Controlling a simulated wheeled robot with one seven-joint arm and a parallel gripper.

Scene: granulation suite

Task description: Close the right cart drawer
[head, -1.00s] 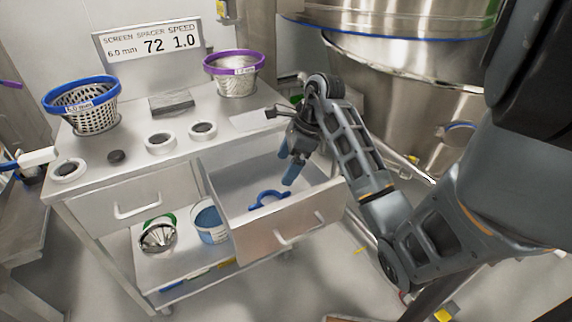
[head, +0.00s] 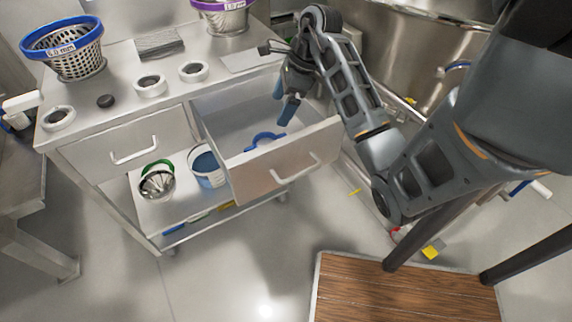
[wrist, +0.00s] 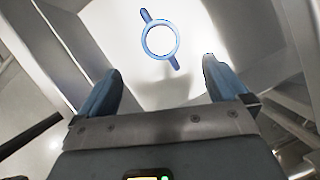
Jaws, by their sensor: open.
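The right cart drawer (head: 284,160) is pulled out from the steel cart, its front panel and handle (head: 296,170) facing the lower right. A blue ring with two tabs (head: 264,141) lies inside it, and the ring also shows in the wrist view (wrist: 161,40). My gripper (head: 287,110) has blue fingers pointing down over the drawer's inside, towards its right side. In the wrist view the fingers (wrist: 160,90) are spread apart with nothing between them, and the ring lies beyond them. The left cart drawer (head: 124,148) is shut.
On the cart top (head: 118,82) stand a blue-rimmed basket (head: 72,52), a purple-rimmed basket (head: 222,18), white rings and a dark stack (head: 159,43). The lower shelf holds a blue tub (head: 208,168). A wooden platform (head: 400,292) lies in front; floor is clear left of it.

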